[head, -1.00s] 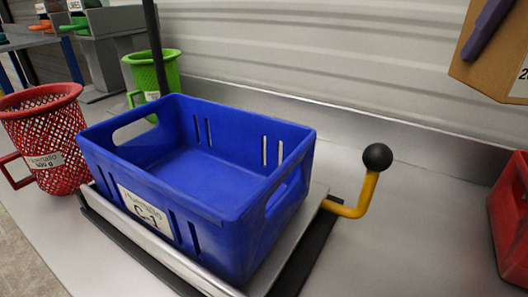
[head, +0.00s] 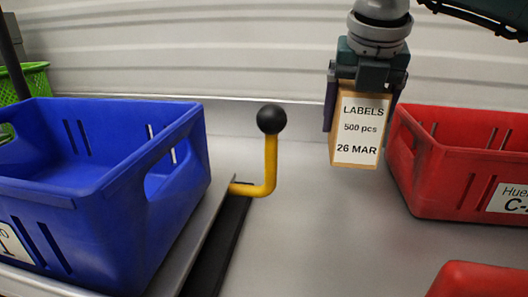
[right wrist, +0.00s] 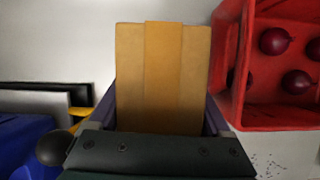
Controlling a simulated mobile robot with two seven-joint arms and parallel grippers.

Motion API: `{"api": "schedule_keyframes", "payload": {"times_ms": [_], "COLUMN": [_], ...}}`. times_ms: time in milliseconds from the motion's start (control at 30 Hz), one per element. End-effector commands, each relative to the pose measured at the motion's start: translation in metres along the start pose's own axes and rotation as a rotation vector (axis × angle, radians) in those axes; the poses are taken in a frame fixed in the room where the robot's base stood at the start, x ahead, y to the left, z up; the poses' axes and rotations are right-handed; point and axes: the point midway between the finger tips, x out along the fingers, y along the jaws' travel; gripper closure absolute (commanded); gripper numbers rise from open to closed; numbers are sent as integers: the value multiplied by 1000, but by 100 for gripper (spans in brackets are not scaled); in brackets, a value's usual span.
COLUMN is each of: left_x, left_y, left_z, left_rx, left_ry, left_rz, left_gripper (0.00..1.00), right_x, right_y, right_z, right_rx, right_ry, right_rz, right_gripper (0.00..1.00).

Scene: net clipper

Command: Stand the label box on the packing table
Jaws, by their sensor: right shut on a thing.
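The label box (head: 358,128) is a tan carton with a white label reading "LABELS 500 pcs 26 MAR". My right gripper (head: 362,105) is above it, shut on its sides with its purple fingers. The box looks upright over the grey packing table (head: 300,240), between the crank handle and a red crate. I cannot tell whether its bottom touches the table. In the right wrist view the tan box (right wrist: 162,75) fills the space between the fingers. My left gripper is not in view.
A blue crate (head: 95,190) sits on a platform at left, with a yellow crank handle (head: 268,165) and black knob beside it. A red crate (head: 450,170) stands close right of the box; the right wrist view shows dark round items inside. Another red edge (head: 480,280) shows at front right. The table's middle is clear.

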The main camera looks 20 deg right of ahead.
Motion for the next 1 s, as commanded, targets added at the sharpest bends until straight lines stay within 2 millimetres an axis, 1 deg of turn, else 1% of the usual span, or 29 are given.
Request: {"api": "schedule_keyframes", "payload": {"times_ms": [33, 100, 267, 500, 600, 867, 900, 1000], "left_x": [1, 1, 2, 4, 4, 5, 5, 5], "left_y": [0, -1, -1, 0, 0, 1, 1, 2], "left_z": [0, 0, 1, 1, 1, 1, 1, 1], "left_rx": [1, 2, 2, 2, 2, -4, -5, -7], "left_ry": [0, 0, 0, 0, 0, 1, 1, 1], "left_rz": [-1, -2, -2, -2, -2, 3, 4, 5], "left_gripper": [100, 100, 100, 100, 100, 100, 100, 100], "right_x": [12, 23, 36, 69, 74, 75, 75, 75], "right_y": [0, -1, 0, -2, -1, -1, -2, -2], "right_z": [-5, -10, -14, -28, -30, -30, -31, -31], "right_rx": [1, 0, 1, 1, 0, -1, -1, -1], "right_ry": [2, 1, -1, 1, -2, -2, -1, -1], "right_rz": [-2, -1, 0, -1, 1, 1, 0, 0], "right_gripper": [97, 97, 97, 97, 97, 97, 15, 3]}}
